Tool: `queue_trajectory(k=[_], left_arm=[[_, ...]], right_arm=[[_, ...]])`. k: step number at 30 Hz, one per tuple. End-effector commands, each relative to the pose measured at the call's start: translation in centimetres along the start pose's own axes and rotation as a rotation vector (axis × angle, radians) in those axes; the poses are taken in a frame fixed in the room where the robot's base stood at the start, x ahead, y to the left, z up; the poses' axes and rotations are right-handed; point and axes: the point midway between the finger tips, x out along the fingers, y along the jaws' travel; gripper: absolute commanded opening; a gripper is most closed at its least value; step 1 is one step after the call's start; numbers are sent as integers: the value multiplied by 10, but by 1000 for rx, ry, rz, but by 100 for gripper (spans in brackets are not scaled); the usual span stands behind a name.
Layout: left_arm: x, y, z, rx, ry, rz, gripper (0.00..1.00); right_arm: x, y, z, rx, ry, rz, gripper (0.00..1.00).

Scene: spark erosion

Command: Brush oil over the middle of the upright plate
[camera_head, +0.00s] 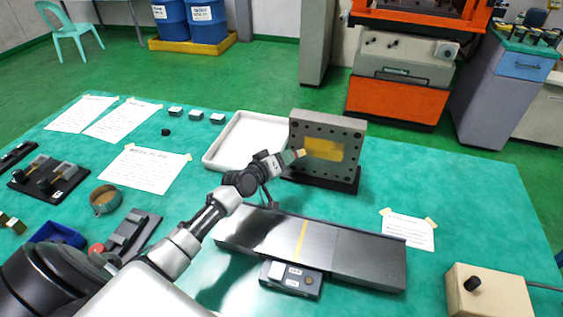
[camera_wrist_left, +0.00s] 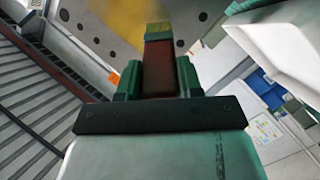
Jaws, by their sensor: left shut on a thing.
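The upright plate (camera_head: 298,128) is a grey square block with holes along its edges, standing on a dark base. A yellow oily patch (camera_head: 325,149) covers its middle. My left gripper (camera_head: 286,157) is just left of the plate's face. It is shut on a brush (camera_head: 300,153) with pale bristles, whose tip is at the left end of the patch; I cannot tell if it touches. In the left wrist view the brush's red-brown handle (camera_wrist_left: 160,68) sits between green fingers, with the plate (camera_wrist_left: 100,18) beyond. My right gripper is not in view.
A white tray (camera_head: 211,155) lies behind and left of the plate. A long dark metal bed (camera_head: 350,255) is in front. A round tin (camera_head: 105,198) and a blue bin (camera_head: 58,236) stand left. A beige control box (camera_head: 488,290) is front right. The green table right of the plate is mostly clear.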

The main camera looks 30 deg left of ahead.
Motion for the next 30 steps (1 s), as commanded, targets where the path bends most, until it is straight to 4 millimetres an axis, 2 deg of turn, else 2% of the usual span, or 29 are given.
queue_trajectory(k=[14, 30], left_arm=[[1, 0, 0, 0, 1, 1, 12], [10, -3, -4, 0, 1, 0, 12]], right_arm=[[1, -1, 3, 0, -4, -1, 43], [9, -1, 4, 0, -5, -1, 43]])
